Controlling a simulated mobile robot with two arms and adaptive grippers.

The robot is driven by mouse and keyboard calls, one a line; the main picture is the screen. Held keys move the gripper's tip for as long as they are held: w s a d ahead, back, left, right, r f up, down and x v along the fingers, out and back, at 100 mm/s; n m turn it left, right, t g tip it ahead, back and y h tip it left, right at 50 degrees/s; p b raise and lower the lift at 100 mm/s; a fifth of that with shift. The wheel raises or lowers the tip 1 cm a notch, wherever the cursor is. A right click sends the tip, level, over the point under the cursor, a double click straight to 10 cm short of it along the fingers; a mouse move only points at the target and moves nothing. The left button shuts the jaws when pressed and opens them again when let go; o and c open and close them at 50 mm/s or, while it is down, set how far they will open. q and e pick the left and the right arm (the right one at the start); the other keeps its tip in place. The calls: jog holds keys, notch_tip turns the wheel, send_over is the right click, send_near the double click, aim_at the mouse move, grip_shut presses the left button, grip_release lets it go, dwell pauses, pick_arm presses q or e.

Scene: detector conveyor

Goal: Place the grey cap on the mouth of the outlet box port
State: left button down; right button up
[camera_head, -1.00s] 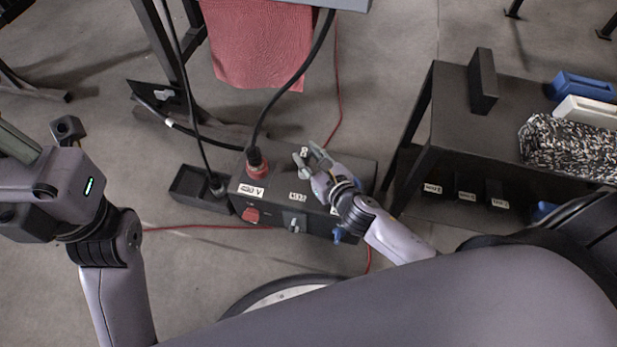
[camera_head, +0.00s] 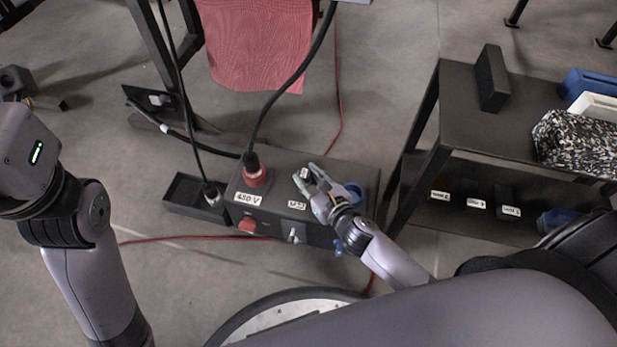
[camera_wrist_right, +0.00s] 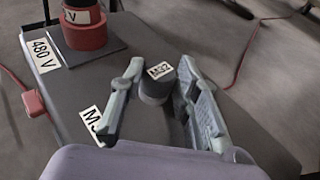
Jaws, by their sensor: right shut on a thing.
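The grey cap (camera_wrist_right: 157,88) is a short cylinder with a white M32 label on top. In the right wrist view it stands between the two pale fingers of my right gripper (camera_wrist_right: 150,85), which is shut on it. In the head view the cap (camera_head: 303,174) and my right gripper (camera_head: 308,181) are over the top of the dark outlet box (camera_head: 275,205). The port mouth is hidden by cap and fingers, and I cannot tell whether the cap touches it. My left arm is at the left edge of the head view; its fingers do not show clearly.
A red plug (camera_head: 257,177) with a black cable stands in the box's 480 V socket. The box front has a red knob (camera_head: 247,225) and a grey switch (camera_head: 294,235). A blue ring (camera_head: 353,190) is beside my right gripper. A black shelf (camera_head: 470,120) stands at right.

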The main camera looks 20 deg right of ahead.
jog(key=o, duration=0.9)
jog(key=shift+f, duration=0.1)
jog(key=shift+o, duration=0.2)
